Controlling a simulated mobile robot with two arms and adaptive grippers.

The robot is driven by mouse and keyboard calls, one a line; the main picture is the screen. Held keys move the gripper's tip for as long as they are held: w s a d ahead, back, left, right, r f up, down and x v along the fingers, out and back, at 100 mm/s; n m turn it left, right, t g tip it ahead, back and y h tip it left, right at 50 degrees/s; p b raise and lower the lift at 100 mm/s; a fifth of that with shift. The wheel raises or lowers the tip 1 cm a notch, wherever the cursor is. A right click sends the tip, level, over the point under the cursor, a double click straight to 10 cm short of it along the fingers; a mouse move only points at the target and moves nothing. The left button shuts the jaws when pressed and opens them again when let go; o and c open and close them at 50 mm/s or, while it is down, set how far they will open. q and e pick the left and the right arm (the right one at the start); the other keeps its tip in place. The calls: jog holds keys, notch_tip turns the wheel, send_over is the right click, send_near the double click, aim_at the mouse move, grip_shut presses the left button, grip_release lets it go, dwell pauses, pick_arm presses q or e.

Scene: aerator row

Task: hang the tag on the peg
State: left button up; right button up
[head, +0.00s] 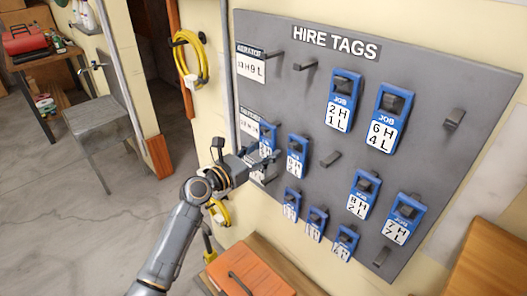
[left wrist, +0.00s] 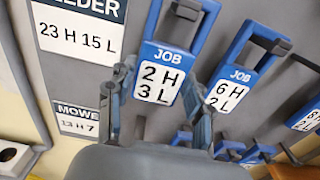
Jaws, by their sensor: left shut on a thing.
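The board titled HIRE TAGS (head: 430,60) carries several blue JOB tags on dark pegs. My left gripper (head: 270,159) is at its left side and partly hides a blue tag (head: 266,133). In the left wrist view the fingers (left wrist: 163,108) are shut on the sides of a tag reading 2 H 3 L (left wrist: 162,75). A dark peg end (left wrist: 185,9) shows in this tag's upper opening; I cannot tell whether the peg bears it. A neighbouring tag reading 6 H 2 L (left wrist: 238,75) hangs just right of it. My right gripper is not in view.
Bare pegs show at upper left (head: 304,65), centre (head: 331,158), right (head: 454,118) and bottom (head: 382,256). White labels (head: 250,68) line the left edge. Yellow cable (head: 189,60) hangs left of the board. An orange case (head: 250,270) sits below.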

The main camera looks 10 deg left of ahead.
pick_arm(q)
jog(key=o, duration=1.1)
jog(key=shift+c, duration=0.3)
jog(key=shift+p+v, duration=0.55)
jog(key=shift+v, duration=1.1)
jog(key=p+v, duration=0.1)
jog(key=v, duration=0.4)
jog(key=shift+s+a, duration=0.25)
jog(key=shift+s, duration=0.1)
